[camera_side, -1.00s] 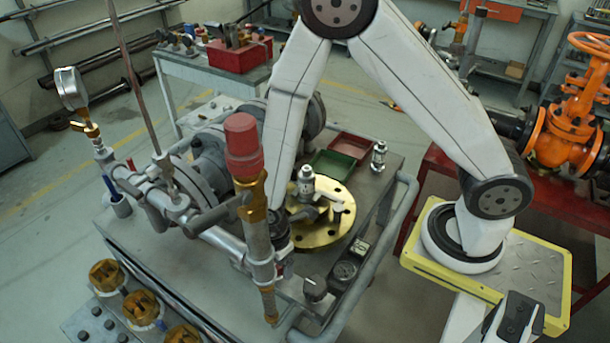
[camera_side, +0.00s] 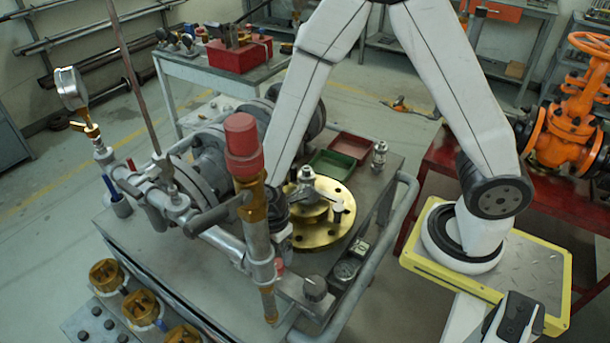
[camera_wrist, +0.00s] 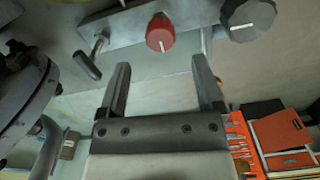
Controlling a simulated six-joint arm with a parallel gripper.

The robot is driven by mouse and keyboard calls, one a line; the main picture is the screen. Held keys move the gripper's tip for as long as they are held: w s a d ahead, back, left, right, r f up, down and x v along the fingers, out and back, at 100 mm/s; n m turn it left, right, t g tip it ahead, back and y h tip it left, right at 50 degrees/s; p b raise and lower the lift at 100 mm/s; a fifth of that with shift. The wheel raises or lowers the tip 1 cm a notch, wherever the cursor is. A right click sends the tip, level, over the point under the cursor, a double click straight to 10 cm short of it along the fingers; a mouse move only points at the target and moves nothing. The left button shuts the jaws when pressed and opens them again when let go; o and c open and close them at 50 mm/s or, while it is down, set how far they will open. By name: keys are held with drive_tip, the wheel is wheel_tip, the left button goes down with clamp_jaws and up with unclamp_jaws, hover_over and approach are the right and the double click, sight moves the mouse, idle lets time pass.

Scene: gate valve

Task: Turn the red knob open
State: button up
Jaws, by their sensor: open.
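The red knob (camera_wrist: 160,33) with a white line on its face sits on a grey bar in the wrist view, just beyond my fingertips and between their lines. In the side view a small part of the red knob (camera_side: 279,266) shows below my gripper, beside the upright pipe. My gripper (camera_wrist: 160,65) is open and empty, its two fingers pointing toward the knob and apart from it. In the side view my gripper (camera_side: 283,232) is partly hidden behind the pipe.
A grey faceted knob (camera_wrist: 248,18) stands right of the red knob, and a dark lever handle (camera_wrist: 88,66) at its left. In the side view, the red-capped pipe (camera_side: 241,140) stands close beside my gripper; a brass flange (camera_side: 335,235) lies behind it.

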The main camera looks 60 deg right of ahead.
drive_tip(key=shift+r, duration=1.25)
